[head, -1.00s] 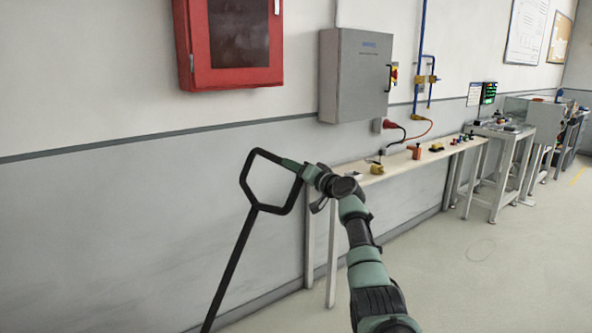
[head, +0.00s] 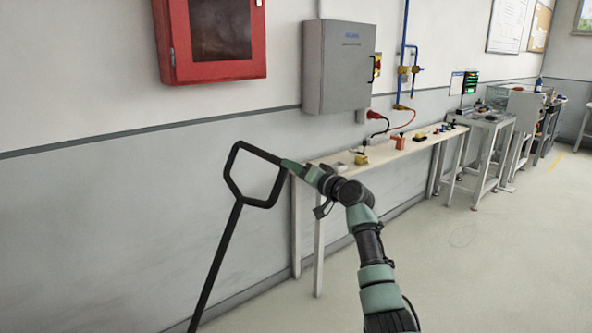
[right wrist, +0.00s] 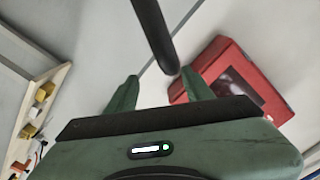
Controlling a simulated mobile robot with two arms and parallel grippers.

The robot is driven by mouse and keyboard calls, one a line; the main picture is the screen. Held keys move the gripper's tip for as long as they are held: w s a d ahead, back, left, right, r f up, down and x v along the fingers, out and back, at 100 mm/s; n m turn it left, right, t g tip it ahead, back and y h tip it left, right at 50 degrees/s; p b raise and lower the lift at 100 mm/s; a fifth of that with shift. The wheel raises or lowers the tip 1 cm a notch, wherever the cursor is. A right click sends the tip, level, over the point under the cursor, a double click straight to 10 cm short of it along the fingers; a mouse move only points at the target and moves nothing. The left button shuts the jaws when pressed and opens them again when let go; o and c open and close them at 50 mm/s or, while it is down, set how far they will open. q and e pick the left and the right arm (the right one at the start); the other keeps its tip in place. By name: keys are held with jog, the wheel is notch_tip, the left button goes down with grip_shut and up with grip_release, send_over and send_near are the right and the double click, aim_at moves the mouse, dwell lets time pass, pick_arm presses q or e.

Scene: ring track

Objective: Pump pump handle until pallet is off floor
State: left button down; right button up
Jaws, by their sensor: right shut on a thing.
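The pump handle is a black bar with a six-sided loop grip on top; its shaft (head: 213,262) leans, running down and left out of the head view. My right gripper (head: 286,164) is at the right side of the loop, shut on it. In the right wrist view, the black handle bar (right wrist: 154,30) comes down between the two green fingers (right wrist: 160,86). The pallet, the floor under it and the foot of the handle are out of view. My left gripper is not in view.
A narrow bench (head: 330,158) with small items stands along the wall, just beyond my right gripper. A red cabinet (head: 212,72) and a grey electrical box (head: 336,65) hang above. Open floor (head: 480,260) lies to the right.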

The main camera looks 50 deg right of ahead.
jog(key=shift+s+f, duration=0.1)
jog(key=v, duration=0.8)
jog(key=shift+s, duration=0.35)
dwell(0.5)
dwell(0.6)
